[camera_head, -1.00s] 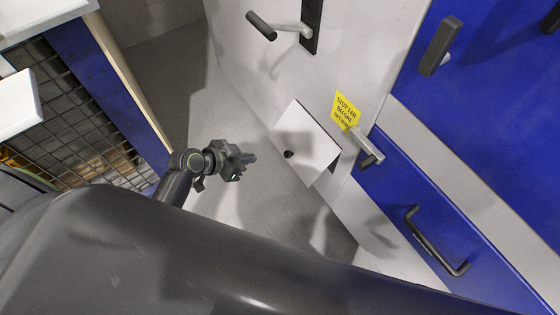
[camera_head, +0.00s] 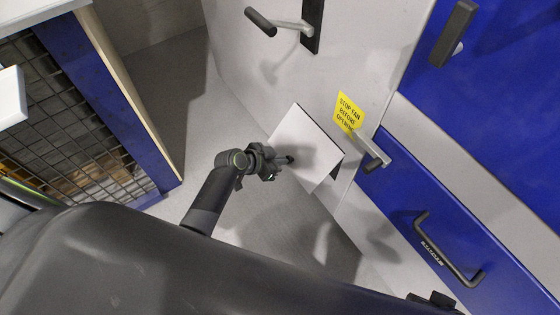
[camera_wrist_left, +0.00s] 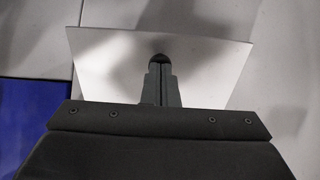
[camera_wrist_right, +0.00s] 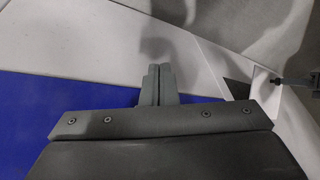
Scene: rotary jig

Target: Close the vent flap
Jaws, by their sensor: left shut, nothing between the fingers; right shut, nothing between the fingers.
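The vent flap (camera_head: 304,135) is a white square plate on the pale cabinet wall, tilted out from it, with a gap along its right edge. It also fills much of the left wrist view (camera_wrist_left: 215,70). My left gripper (camera_head: 287,161) is shut and empty, with its fingertips at the flap's small dark knob (camera_wrist_left: 159,57). The fingertips hide part of the knob; I cannot tell whether they touch it. In the right wrist view my right gripper (camera_wrist_right: 158,72) is shut and empty, in front of the white and blue panels, with the flap's edge (camera_wrist_right: 265,82) off to the right.
A yellow sign (camera_head: 347,112) and a metal latch handle (camera_head: 372,150) sit right of the flap. A lever handle (camera_head: 275,22) is above it. A dark pull handle (camera_head: 445,250) is on the blue panel. A mesh-sided blue frame (camera_head: 75,130) stands left. Grey floor lies between.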

